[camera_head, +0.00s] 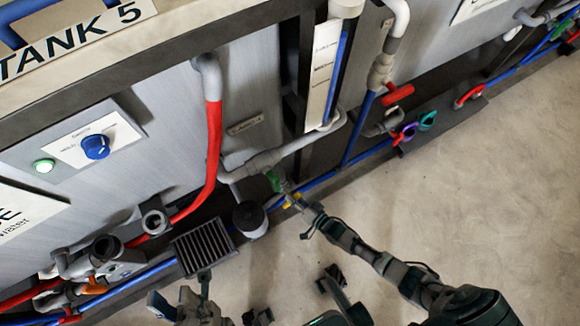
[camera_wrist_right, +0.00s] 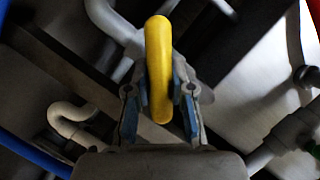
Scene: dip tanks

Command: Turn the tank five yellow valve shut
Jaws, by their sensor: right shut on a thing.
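The yellow valve handle (camera_wrist_right: 159,70) stands between the fingers of my right gripper (camera_wrist_right: 160,105) in the right wrist view. The blue-padded fingers are shut on it from both sides. In the head view the yellow valve (camera_head: 292,201) is a small patch at the pipes below tank five, mostly hidden by my right gripper (camera_head: 300,203). The handle's angle to its pipe is hard to judge. My left gripper (camera_head: 210,311) is partly in view at the bottom edge, well away from the valve; its fingers look spread and empty.
A green valve (camera_head: 273,181) sits just above the yellow one. A black cylinder (camera_head: 250,219) and a dark grille (camera_head: 203,248) are to the left. Blue pipes run along the tank base. Red, purple and teal handles (camera_head: 427,120) are farther right. The floor (camera_head: 480,200) is clear.

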